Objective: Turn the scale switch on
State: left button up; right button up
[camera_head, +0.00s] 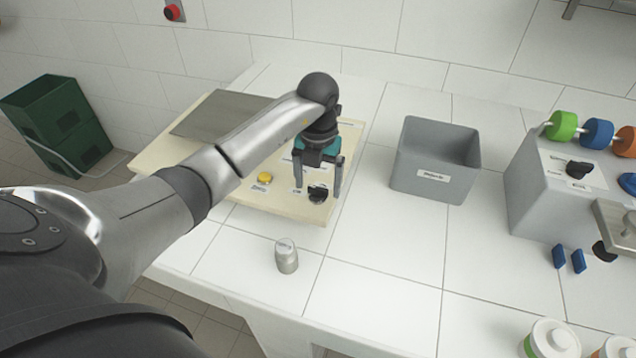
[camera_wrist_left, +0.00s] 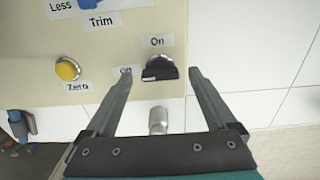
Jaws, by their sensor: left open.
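The scale (camera_head: 290,207) is a cream box with a grey metal plate (camera_head: 218,115) on top, on the white tiled counter. Its black rotary switch (camera_head: 317,194) sits near the front right corner; in the left wrist view the switch (camera_wrist_left: 160,69) lies between the "Off" and "On" labels. I cannot tell for sure which label it points to. My left gripper (camera_head: 316,191) is open above the switch, its fingers on either side of it; the wrist view shows the gripper (camera_wrist_left: 160,82) empty. A gap to the knob is hard to judge. My right gripper is not in view.
A yellow Zero button (camera_head: 264,177) is left of the switch. A small grey metal weight (camera_head: 286,256) stands in front of the scale. A grey bin (camera_head: 435,160) and a grey machine with coloured knobs (camera_head: 535,185) stand to the right.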

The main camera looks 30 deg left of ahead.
pick_arm(q)
jog(key=shift+f, duration=0.2)
jog(key=c, duration=1.4)
